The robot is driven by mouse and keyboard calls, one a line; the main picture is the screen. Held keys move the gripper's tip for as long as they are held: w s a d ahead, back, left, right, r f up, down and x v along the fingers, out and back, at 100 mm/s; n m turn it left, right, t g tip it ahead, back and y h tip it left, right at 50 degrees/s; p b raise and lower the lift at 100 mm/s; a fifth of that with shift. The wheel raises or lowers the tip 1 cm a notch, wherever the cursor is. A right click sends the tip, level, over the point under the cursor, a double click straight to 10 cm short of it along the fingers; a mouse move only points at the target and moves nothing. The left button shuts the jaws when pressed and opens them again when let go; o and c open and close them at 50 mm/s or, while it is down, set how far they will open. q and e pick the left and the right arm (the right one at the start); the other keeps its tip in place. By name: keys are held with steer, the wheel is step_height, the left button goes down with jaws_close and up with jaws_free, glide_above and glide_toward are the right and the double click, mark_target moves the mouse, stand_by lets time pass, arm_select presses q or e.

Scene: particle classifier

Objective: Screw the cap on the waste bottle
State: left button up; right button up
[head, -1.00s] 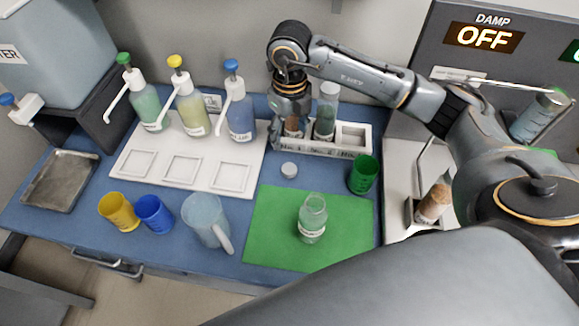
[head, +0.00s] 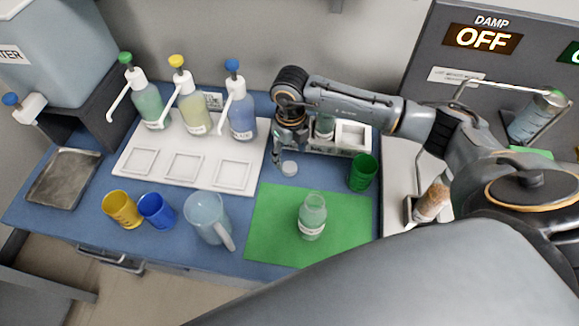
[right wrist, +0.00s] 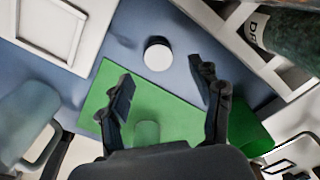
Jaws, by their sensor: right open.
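A small white cap (head: 289,168) lies on the blue bench, behind the green mat (head: 262,240). The waste bottle (head: 312,218), clear with greenish contents and a white label, stands upright on the mat with its mouth open. My right gripper (head: 285,154) is low over the bench close to the cap, pointing down. In the right wrist view its spread fingers (right wrist: 163,76) are empty, and the cap (right wrist: 158,57) shows just beyond and between the fingertips. The bottle (right wrist: 147,132) is partly hidden there by the gripper body. My left gripper is not in view.
A rack (head: 345,152) with sample bottles stands just behind my right gripper. A green cup (head: 363,173) is right of the cap. A jug (head: 205,218), blue cup (head: 156,210) and yellow cup (head: 122,209) stand left of the mat. Pump bottles stand on a white tray (head: 135,176).

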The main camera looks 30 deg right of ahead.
mark_target(291, 168)
steer(key=f, duration=0.1)
steer(key=f+p, duration=0.1)
steer(key=f, duration=0.2)
steer(key=shift+s+f+p, duration=0.25)
steer(key=shift+s+p, duration=0.05)
steer(key=shift+p, duration=0.1)
steer(key=shift+f, duration=0.25)
steer(key=shift+w, duration=0.1)
steer(key=shift+c, duration=0.4)
steer(key=c, duration=0.7)
